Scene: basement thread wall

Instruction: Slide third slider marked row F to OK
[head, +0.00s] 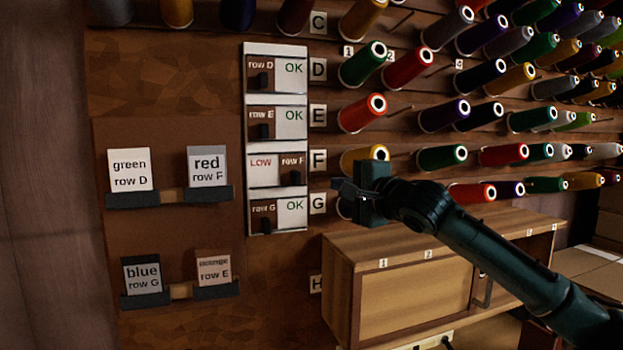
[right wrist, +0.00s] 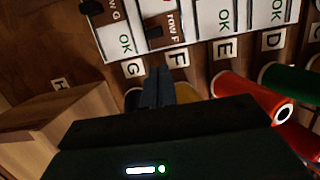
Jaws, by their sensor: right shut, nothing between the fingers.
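The slider panel (head: 276,47) is a white upright strip with rows D, E, F and G. The third slider, row F (head: 292,161), has its dark knob (head: 296,178) at the right, and LOW shows at its left. Rows D, E and G show OK, with their knobs at the left. In the right wrist view the row F slider (right wrist: 173,22) is at the top, partly cut off. My right gripper (head: 342,190) is shut and empty, right of and slightly below row F, apart from the knob. Its closed fingers show in the right wrist view (right wrist: 156,86). My left gripper is not in view.
Spools of thread stick out on pegs right of the panel; a yellow spool (head: 362,158) is just above my right gripper. A wooden cabinet (head: 400,250) stands below. Label cards such as red row F (head: 207,164) sit in holders at the left.

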